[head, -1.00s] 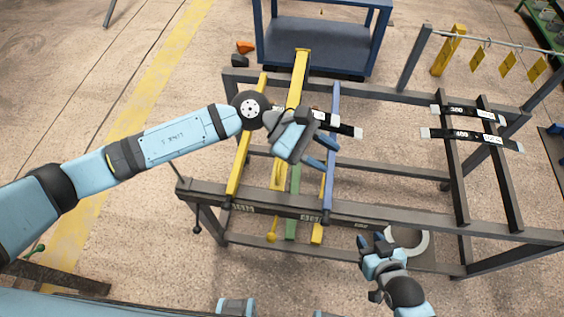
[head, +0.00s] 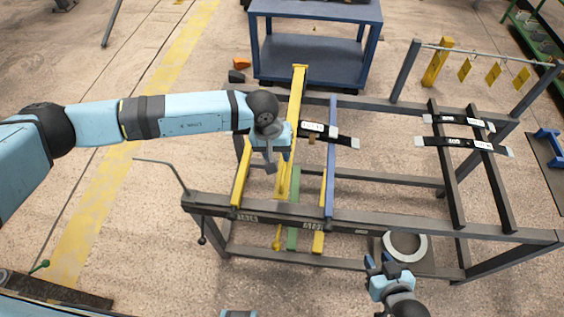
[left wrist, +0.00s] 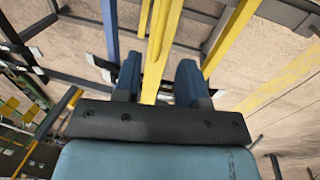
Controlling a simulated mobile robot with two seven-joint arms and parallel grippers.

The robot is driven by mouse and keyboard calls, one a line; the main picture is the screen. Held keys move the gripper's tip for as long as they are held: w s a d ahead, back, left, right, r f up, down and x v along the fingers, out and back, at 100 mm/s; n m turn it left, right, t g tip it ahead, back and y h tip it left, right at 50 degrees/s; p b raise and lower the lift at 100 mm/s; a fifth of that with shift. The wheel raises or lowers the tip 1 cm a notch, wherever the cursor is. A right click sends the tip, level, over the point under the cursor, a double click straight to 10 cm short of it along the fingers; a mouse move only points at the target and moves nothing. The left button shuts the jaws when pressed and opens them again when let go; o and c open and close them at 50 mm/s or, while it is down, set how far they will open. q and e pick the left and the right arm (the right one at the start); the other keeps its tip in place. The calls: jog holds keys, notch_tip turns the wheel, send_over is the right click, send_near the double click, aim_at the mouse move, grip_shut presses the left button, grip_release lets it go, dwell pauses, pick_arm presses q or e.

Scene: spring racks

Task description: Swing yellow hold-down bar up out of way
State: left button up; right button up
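A long yellow bar (head: 297,95) runs lengthwise over the left part of the dark rack (head: 400,220), and its far end rises above the rack's back rail. I take it for the hold-down bar. A yellow ball knob (head: 277,243) shows below the near rail. My left gripper (head: 279,160) is at the middle of this bar, pointing down. In the left wrist view the yellow bar (left wrist: 158,50) passes between the two open fingers (left wrist: 160,85); contact cannot be told. My right gripper (head: 379,262) is open and empty in front of the rack.
Another yellow bar (head: 242,175), a blue bar (head: 331,150) and a green bar (head: 293,238) flank it. Black labelled leaf springs (head: 345,140) lie nearby. A grey ring (head: 420,247) sits low in the rack. A blue cart (head: 315,48) stands behind. Yellow tags (head: 465,69) hang at right.

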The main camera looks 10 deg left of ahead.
aim_at(283, 170)
pick_arm(q)
jog(key=f, duration=0.3)
jog(key=d+f+p, duration=0.1)
jog(key=f, duration=0.2)
jog(key=shift+d, duration=0.1)
jog(key=shift+c, duration=0.5)
grip_shut()
